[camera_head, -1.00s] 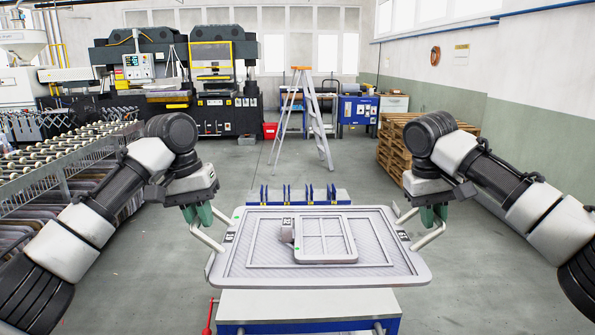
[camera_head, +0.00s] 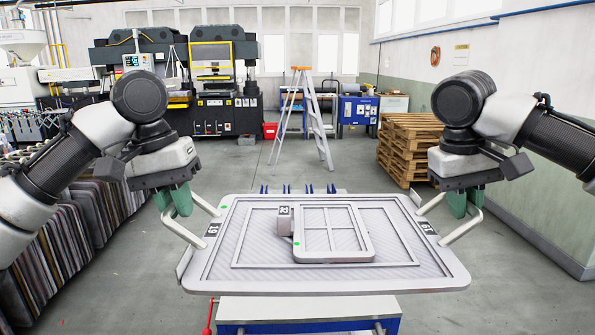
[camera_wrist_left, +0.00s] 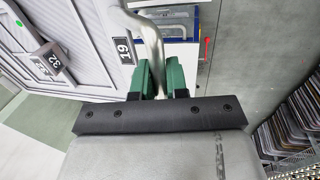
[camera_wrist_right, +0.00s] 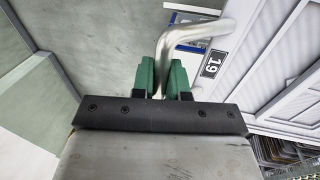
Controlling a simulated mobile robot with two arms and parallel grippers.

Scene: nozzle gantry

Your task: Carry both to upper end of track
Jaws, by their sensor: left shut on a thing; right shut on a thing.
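A large grey panel (camera_head: 215,272) labelled 19 is held level between my arms in the head view. A smaller windowed frame (camera_head: 367,240) with a grey block (camera_head: 284,222) and a green dot lies on it. My left gripper (camera_head: 177,202) is shut on the panel's left bar handle (camera_head: 183,232); the handle also shows in the left wrist view (camera_wrist_left: 150,35). My right gripper (camera_head: 458,203) is shut on the right bar handle (camera_head: 463,229), also seen in the right wrist view (camera_wrist_right: 195,38). I cannot make out a track for certain.
A white-topped cart (camera_head: 305,308) with blue edges stands below the panel. Blue posts (camera_head: 288,189) show just behind its far edge. A stepladder (camera_head: 317,120), wooden pallets (camera_head: 405,145) and machines (camera_head: 222,100) stand further back. Upright sheets (camera_head: 105,215) stand on the left.

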